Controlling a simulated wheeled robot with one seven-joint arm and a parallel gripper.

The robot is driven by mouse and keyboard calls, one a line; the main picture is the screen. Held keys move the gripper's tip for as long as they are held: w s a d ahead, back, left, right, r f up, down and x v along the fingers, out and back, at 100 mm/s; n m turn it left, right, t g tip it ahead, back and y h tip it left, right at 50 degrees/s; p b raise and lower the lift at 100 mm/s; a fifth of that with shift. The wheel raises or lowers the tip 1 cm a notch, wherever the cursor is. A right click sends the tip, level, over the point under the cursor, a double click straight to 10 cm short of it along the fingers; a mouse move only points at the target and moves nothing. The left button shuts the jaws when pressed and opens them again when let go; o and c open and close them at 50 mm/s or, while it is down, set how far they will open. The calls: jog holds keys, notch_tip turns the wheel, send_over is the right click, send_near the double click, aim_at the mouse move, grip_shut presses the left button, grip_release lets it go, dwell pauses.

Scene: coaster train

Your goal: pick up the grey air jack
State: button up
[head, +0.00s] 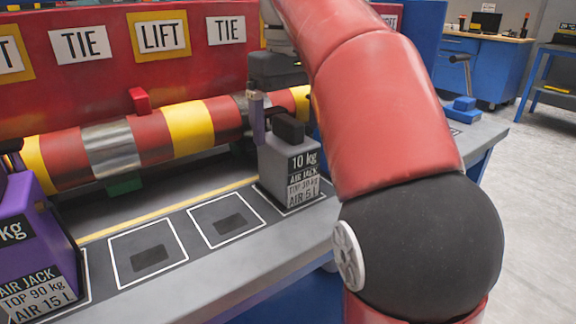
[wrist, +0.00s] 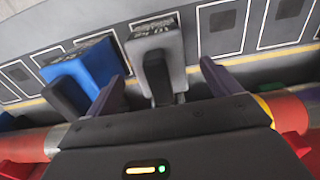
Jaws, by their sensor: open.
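The grey air jack (head: 286,168) stands upright on the bench in the head view, marked 10 kg, with a black handle (head: 288,127) on top. It also shows in the wrist view (wrist: 166,44), with its black handle toward me. My gripper (wrist: 162,72) is open, its two purple-grey fingers on either side of the jack's handle in the wrist view. In the head view one finger shows just left of the handle; the other is hidden. I cannot tell whether either finger touches the jack.
A purple jack (head: 35,245) stands at the left of the bench. A blue jack (wrist: 88,66) is close left of the grey one in the wrist view. A striped red and yellow pipe (head: 155,138) runs behind. Two outlined spots (head: 148,232) left of the grey jack are empty.

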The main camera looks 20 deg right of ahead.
aim_at(288, 148)
jog(key=f+b, duration=0.1)
jog(key=f, duration=0.1)
jog(key=f+b, duration=0.1)
jog(key=f, duration=0.2)
jog(key=shift+w+f, duration=0.2)
jog(key=shift+f, duration=0.05)
jog(key=shift+r, duration=0.1)
jog(key=c, duration=1.8)
jog(key=shift+o, duration=0.2)
